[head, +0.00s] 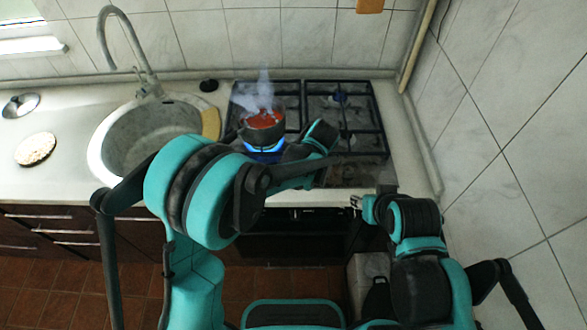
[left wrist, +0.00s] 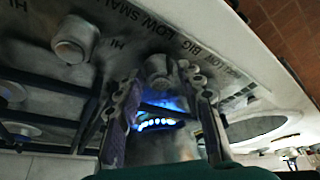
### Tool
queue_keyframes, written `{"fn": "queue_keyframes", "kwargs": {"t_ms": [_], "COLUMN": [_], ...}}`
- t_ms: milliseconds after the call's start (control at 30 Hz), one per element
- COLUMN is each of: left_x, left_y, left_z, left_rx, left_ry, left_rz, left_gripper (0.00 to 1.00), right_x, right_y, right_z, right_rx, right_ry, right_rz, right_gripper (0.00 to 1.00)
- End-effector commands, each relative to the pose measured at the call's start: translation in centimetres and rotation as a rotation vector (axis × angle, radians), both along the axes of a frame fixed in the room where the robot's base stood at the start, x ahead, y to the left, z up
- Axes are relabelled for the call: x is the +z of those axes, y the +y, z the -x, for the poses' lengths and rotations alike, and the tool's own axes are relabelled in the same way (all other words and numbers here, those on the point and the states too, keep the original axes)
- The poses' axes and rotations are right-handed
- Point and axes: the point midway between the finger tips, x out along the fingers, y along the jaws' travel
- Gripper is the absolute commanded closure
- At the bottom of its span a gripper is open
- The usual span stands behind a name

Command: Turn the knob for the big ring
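In the left wrist view, a round grey knob (left wrist: 159,70) stands on the stove panel beside printing that includes "BIG". My left gripper (left wrist: 161,80) is open, one finger on each side of this knob with gaps showing. A second knob (left wrist: 75,39) is to the left, near "LOW SMALL". A blue flame (left wrist: 158,123) burns between the fingers, beyond the knob. In the head view, my left wrist covers the knob area of the stove (head: 345,118). My right gripper (head: 356,203) is in front of the counter; its fingers are too small to judge.
A steaming grey pot (head: 262,126) with red contents stands over the lit front-left burner, close to my left arm. A sink (head: 104,150) is left of the stove. A pale round board (head: 35,149) and a lid (head: 20,105) lie at the far left. A tiled wall (head: 500,110) bounds the right.

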Motion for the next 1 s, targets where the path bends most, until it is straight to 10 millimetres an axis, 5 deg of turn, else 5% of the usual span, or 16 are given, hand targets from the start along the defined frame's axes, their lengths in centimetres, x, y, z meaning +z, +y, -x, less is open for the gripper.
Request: {"fn": "queue_keyframes", "kwargs": {"t_ms": [433, 1000], "left_x": [0.9, 10.4], "left_y": [-0.3, -3.1], "left_z": [0.2, 3.1], "left_rx": [-0.001, 0.0], "left_ry": [0.0, 0.0], "left_rz": [0.0, 0.0], "left_gripper": [0.49, 0.49], "right_x": [0.0, 0.0], "right_y": [0.0, 0.0], "right_z": [0.0, 0.0], "right_rx": [0.0, 0.0], "right_ry": [0.0, 0.0], "right_rz": [0.0, 0.0], "right_gripper": [0.6, 0.6]}}
